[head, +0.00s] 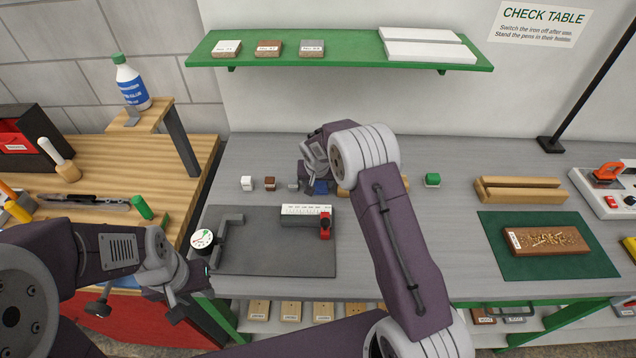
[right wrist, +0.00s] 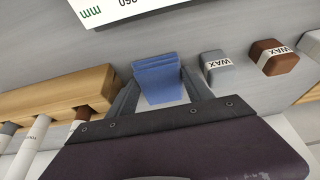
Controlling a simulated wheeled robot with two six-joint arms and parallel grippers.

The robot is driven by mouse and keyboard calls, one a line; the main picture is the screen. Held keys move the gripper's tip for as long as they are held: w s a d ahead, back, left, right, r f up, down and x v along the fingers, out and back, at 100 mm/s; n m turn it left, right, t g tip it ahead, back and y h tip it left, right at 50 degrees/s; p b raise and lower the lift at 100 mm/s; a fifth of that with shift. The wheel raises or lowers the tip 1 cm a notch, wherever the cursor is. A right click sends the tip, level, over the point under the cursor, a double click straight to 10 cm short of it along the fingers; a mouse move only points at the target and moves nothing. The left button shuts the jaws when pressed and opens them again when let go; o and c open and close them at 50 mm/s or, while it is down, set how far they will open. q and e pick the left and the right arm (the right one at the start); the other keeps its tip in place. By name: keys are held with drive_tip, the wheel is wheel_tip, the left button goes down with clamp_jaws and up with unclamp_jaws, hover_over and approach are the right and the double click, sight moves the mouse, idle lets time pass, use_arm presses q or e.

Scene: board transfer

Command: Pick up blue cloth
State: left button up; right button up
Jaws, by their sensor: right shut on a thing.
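The blue cloth (head: 320,187) is a small folded piece at the back of the grey bench, partly hidden by my right arm in the head view. In the right wrist view the blue cloth (right wrist: 158,78) sits between the two fingers of my right gripper (right wrist: 160,92). The right gripper is shut on it, close to the bench top; whether the cloth touches the bench is unclear. My left gripper (head: 193,285) hangs at the front left edge of the bench, away from the cloth; its fingers are not clear enough to tell open from shut.
A grey wax block (right wrist: 217,68) and a brown one (right wrist: 270,57) stand beside the cloth. A wooden holder with pens (right wrist: 62,92) is on its other side. A dark mat (head: 270,260) with a white-scaled block (head: 300,210) lies in front.

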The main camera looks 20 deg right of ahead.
sight(318, 185)
wheel_tip(318, 185, up, 10)
drive_tip(key=shift+b, duration=0.3)
